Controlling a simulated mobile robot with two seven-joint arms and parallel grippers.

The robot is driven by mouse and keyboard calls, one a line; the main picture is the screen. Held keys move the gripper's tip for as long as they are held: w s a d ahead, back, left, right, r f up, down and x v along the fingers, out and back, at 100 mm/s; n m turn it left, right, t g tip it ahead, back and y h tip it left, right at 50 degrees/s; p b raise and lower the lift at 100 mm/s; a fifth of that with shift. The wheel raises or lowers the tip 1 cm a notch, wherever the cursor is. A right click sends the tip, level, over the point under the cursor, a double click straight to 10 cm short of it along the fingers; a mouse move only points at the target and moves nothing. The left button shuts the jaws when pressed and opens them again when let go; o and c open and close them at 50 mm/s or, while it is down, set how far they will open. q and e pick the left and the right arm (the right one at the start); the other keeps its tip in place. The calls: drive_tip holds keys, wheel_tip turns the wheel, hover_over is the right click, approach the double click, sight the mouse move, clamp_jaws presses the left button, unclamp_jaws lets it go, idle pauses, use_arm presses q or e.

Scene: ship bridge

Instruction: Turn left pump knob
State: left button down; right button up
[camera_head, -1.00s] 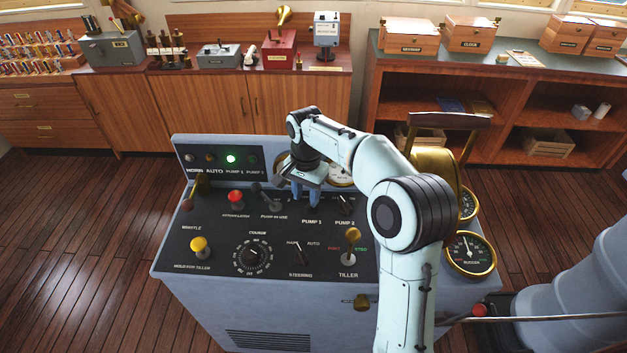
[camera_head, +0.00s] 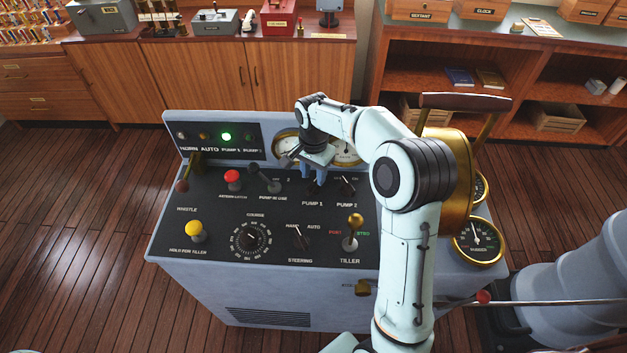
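The left pump knob, labelled PUMP 1 (camera_head: 312,188), is a small dark knob on the black top panel of the grey console. My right gripper (camera_head: 312,177) points down right over it, its blue fingertips at the knob and partly hiding it. I cannot tell whether the fingers are closed on the knob. The PUMP 2 knob (camera_head: 347,187) sits just to the right. The green lamp (camera_head: 227,136) above the PUMP 1 label on the back panel is lit. My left gripper is not in view.
Close by on the console are the pump-in-use lever (camera_head: 268,180), a red knob (camera_head: 232,177), the steering switch (camera_head: 299,238) and the brass-topped tiller (camera_head: 354,222). A brass telegraph (camera_head: 452,190) with a handle stands right of my arm. Wooden cabinets (camera_head: 200,85) line the back.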

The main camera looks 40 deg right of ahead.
sight(313, 181)
drive_tip(key=shift+w+f, duration=0.1)
drive_tip(key=shift+f, duration=1.65)
clamp_jaws()
drive_tip(key=shift+n, duration=0.3)
drive_tip(key=n, duration=0.5)
drive_tip(key=shift+r, duration=0.1)
drive_tip(key=n, duration=0.6)
drive_tip(key=shift+n, duration=0.3)
